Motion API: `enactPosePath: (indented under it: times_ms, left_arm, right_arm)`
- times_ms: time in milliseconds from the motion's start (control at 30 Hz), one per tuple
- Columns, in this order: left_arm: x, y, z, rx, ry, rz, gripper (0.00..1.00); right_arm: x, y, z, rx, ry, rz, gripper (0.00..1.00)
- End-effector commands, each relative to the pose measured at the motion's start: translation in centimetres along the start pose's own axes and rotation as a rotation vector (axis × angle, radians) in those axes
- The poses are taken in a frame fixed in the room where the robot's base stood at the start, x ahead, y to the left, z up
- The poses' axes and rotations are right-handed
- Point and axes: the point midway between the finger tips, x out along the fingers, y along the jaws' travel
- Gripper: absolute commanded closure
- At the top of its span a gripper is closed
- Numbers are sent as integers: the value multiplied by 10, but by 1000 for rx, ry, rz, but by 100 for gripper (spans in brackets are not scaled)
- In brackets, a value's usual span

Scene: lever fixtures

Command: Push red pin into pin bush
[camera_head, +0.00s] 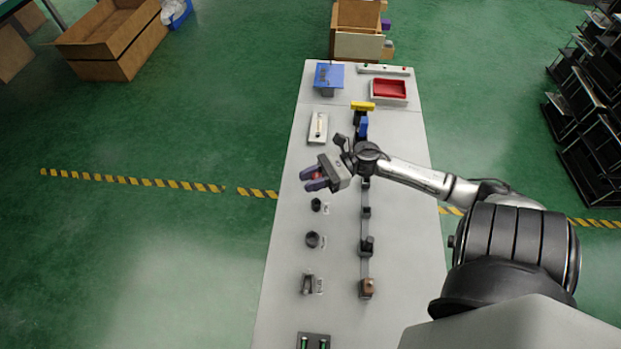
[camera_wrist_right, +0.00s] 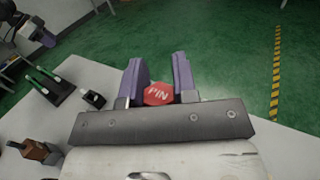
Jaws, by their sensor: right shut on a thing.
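My right gripper (camera_head: 311,180) is over the left edge of the long grey table, its purple fingers pointing left. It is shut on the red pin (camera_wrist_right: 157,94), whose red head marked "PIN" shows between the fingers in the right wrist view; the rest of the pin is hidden. A small black round part (camera_head: 316,205) stands on the table just below the gripper in the head view, and a larger one (camera_head: 312,240) further down. I cannot tell which is the pin bush. What looks like my left gripper (camera_wrist_right: 45,38) is at the upper left of the wrist view; its opening is unclear.
A bracket (camera_head: 308,284) stands nearer the front. A white plate (camera_head: 318,127), a blue fixture (camera_head: 329,76) and a red tray (camera_head: 389,89) are toward the back.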

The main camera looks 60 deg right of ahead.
Motion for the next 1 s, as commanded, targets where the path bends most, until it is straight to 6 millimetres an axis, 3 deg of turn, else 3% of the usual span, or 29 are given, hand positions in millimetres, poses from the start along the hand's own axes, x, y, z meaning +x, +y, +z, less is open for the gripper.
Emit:
enactPosePath:
  times_ms: [633, 1000]
  left_arm:
    - [41, 0, 13, 5, -1, -4, 57]
    - [46, -2, 15, 10, -1, -8, 57]
  right_arm:
    - [0, 0, -49, 0, 0, -1, 96]
    - [0, 0, -56, 0, 0, 0, 96]
